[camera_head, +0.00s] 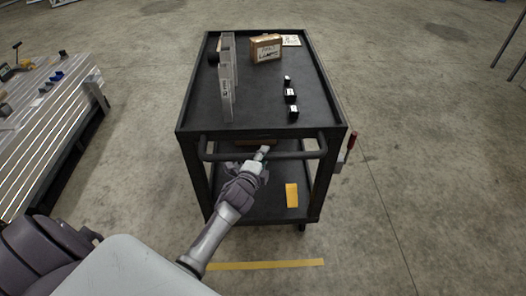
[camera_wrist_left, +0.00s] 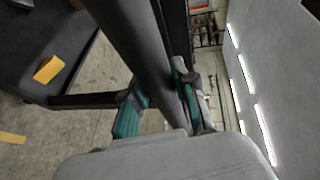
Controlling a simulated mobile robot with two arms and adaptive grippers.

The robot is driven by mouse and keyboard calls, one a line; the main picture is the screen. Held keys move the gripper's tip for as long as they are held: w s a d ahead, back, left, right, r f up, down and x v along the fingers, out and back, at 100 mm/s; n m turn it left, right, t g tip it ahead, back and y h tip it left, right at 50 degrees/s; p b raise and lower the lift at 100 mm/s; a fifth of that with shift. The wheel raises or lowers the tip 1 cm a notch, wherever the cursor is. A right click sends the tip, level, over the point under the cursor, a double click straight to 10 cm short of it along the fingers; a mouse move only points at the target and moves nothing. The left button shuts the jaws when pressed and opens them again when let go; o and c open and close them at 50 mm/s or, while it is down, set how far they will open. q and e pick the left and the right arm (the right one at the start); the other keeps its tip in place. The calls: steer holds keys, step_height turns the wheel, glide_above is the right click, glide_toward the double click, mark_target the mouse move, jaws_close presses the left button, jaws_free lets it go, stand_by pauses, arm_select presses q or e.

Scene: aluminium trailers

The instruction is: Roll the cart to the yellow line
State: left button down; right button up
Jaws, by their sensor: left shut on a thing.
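The black two-shelf cart (camera_head: 262,97) stands ahead of me in the head view, with its push handle (camera_head: 300,155) on the near side. My left gripper (camera_head: 262,156) is shut on the handle near its middle. In the left wrist view the gripper's fingers (camera_wrist_left: 160,100) sit on either side of the dark handle bar (camera_wrist_left: 135,45). The yellow line (camera_head: 265,265) lies on the floor in front of the cart's near end, on my side; it also shows in the left wrist view (camera_wrist_left: 12,137). My right gripper is not in view.
The cart's top carries grey upright pieces (camera_head: 227,75), a cardboard box (camera_head: 265,48) and small black blocks (camera_head: 290,96). A yellow item (camera_head: 291,195) lies on the lower shelf. A slatted metal table (camera_head: 45,125) stands at left. The floor to the right is open.

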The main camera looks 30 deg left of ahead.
arm_select(q)
steer(key=shift+s+d+f, duration=0.2)
steer(key=shift+f, duration=0.2)
steer(key=c, duration=1.1)
jaws_free()
steer(key=shift+c, duration=0.2)
steer(key=shift+o, duration=1.3)
steer(key=shift+s+r, duration=0.1)
steer(key=shift+r, duration=0.2)
steer(key=v, duration=1.2)
